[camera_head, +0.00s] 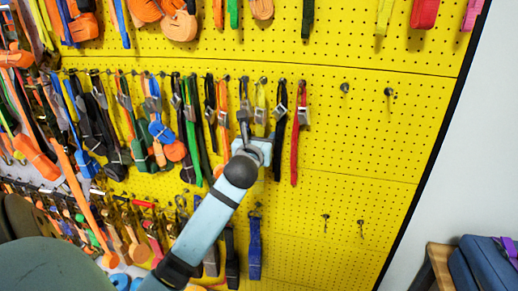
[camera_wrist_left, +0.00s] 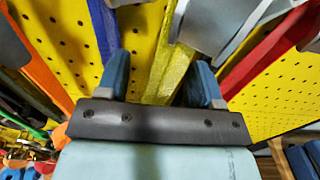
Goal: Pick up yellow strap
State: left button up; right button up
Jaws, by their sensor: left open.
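The yellow strap (camera_head: 260,118) hangs by its metal buckle from a hook on the yellow pegboard, between a blue-looking strap and a black one. In the left wrist view the yellow strap (camera_wrist_left: 170,70) runs down between the two blue fingers. My left gripper (camera_head: 257,148) is at the pegboard, over the lower part of the strap and hiding its end. In the left wrist view the gripper (camera_wrist_left: 161,72) is open, with a finger on each side of the strap and gaps visible. My right gripper is not in view.
A red strap (camera_head: 295,150) hangs close on the right and an orange strap (camera_head: 224,120) on the left. Several straps crowd the board further left. Bare hooks (camera_head: 345,88) and clear board lie to the right. A blue case (camera_head: 480,262) sits at lower right.

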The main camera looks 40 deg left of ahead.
pick_arm(q)
jog(key=shift+w+a, duration=0.2)
jog(key=shift+w, duration=0.05)
jog(key=shift+c, duration=0.4)
jog(key=c, duration=1)
jog(key=shift+o, duration=0.2)
jog(key=shift+r, duration=0.15)
